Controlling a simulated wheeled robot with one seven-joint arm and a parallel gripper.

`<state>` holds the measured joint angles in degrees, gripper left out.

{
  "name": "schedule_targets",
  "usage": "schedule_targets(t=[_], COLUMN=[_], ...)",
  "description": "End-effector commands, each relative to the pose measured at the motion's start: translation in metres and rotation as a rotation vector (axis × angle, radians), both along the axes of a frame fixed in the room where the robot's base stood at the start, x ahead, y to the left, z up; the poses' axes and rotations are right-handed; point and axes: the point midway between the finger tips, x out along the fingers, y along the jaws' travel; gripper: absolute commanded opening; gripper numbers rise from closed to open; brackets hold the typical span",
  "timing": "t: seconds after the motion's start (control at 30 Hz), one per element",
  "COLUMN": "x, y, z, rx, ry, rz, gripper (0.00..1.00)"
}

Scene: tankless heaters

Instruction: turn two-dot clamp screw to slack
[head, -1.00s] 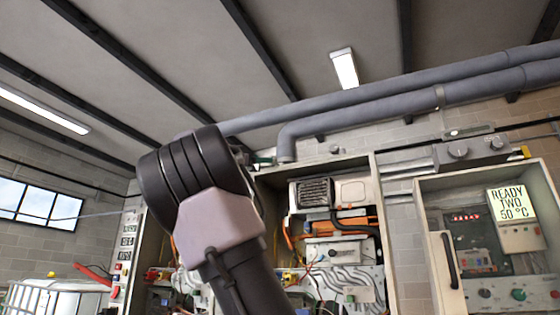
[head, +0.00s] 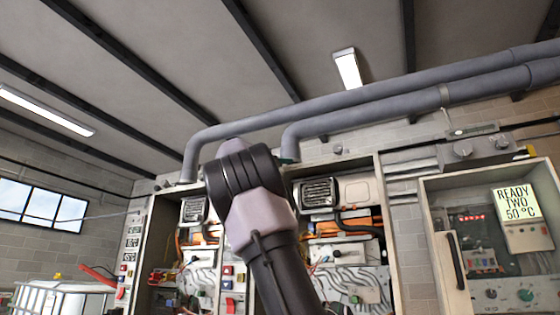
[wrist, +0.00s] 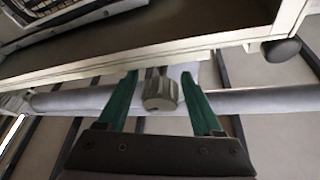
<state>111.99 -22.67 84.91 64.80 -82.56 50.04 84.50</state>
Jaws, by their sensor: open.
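In the wrist view a grey ridged knob (wrist: 160,96) on a short stem stands between the two green fingers of my gripper (wrist: 159,79). I take it to be a clamp screw, but I see no dots that mark it as the two-dot one. The fingers are open, one on each side of the knob, with narrow gaps seeming to show. In the head view my arm hides most of my gripper and this knob. Only a bit of green finger (head: 287,160) shows beside my wrist, at the cabinet's top edge.
Another small knob (head: 338,149) sits above the middle cabinet (head: 380,215). Grey pipes (head: 400,104) run along the wall above. In the wrist view a dark rounded part (wrist: 282,50) is near the cabinet edge.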

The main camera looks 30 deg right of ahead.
Motion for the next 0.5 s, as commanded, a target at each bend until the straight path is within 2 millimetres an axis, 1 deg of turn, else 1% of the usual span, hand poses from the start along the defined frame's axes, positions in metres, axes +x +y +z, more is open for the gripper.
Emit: schedule_targets(t=[0.1, 0.17, 0.2, 0.27, 0.3, 0.5], x=[0.0000, 0.0000, 0.0000, 0.0000, 0.0000, 0.0000], y=[0.0002, 0.0002, 0.0003, 0.0002, 0.0002, 0.0002], z=[-0.0001, -0.0001, -0.0002, -0.0003, -0.0003, -0.0006], rx=[0.000, 0.000, 0.000, 0.000, 0.001, -0.003], ry=[0.000, 0.000, 0.000, 0.000, 0.001, 0.006], rz=[0.000, 0.000, 0.000, 0.000, 0.000, 0.000], gripper=[0.67, 0.44, 0.29, 0.06, 0.00, 0.00])
